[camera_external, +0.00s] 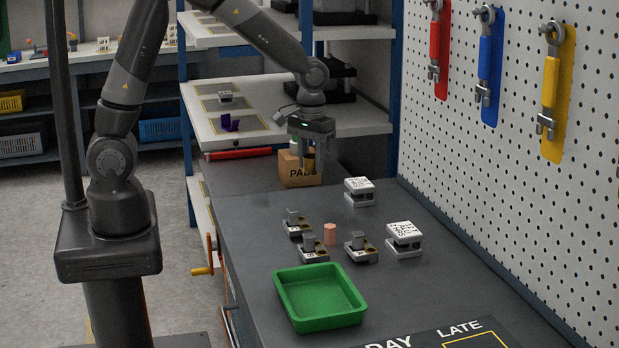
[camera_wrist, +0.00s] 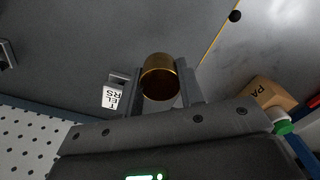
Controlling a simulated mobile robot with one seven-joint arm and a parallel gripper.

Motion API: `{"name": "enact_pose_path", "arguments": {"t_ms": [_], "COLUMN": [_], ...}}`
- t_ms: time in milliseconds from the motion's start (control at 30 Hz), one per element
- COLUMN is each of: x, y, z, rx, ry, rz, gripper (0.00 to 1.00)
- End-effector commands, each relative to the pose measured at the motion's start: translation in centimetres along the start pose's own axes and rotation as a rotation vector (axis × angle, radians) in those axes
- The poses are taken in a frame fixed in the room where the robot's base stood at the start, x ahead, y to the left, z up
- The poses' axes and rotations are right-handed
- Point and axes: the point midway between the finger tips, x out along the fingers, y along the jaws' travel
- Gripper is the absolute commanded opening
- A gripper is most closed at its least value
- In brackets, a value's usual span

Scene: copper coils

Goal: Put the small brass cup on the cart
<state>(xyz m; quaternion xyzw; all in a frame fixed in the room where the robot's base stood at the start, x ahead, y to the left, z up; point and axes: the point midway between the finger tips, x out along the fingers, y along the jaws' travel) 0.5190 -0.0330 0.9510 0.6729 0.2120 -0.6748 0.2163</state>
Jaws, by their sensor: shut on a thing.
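The small brass cup (camera_wrist: 160,78) is held between the two fingers of my gripper (camera_wrist: 163,88) in the wrist view, its round end facing the camera. In the external view my gripper (camera_external: 311,160) points down, with the cup (camera_external: 309,161) partly hidden between its fingers. The gripper is in the air and overlaps the cardboard box in the picture. The dark grey top with a red bar at its far edge, behind the workbench, looks like the cart (camera_external: 235,178). Its border with the bench is hard to make out.
The cardboard box (camera_external: 292,178) stands beside the gripper, with a green-capped bottle (camera_wrist: 283,127) close by. A white-topped block (camera_external: 359,190), several small fixtures (camera_external: 313,247), a copper cylinder (camera_external: 329,233) and a green tray (camera_external: 283,300) occupy the bench. The grey top left of the box is clear.

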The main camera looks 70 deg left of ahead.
Motion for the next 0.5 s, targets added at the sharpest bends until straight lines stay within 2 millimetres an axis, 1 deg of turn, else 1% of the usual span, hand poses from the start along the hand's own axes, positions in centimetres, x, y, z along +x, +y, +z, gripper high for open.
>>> {"name": "enact_pose_path", "arguments": {"t_ms": [33, 100, 167, 200, 267, 300, 367, 400, 500], "x": [0.6, 1.3, 1.9, 2.2, 2.9, 3.3, 3.8, 4.2, 5.0], "y": [-1.9, -4.3, -6.6, -8.1, -10.4, -12.0, -14.4, -15.9, -19.4], "z": [-1.5, -3.4, -4.8, -5.7, -6.9, -7.7, -8.7, -9.2, -10.2], "rx": [-0.05, -0.112, -0.165, -0.2, -0.252, -0.288, -0.339, -0.371, -0.442], "ry": [-0.002, -0.002, -0.002, -0.002, -0.001, -0.002, 0.0, 0.0, 0.002], "rz": [-0.001, 0.0, 0.0, 0.0, 0.0, 0.0, 0.0, 0.0, -0.001], "gripper": [0.13, 0.13, 0.13, 0.13, 0.13, 0.13, 0.13, 0.13, 0.13]}}
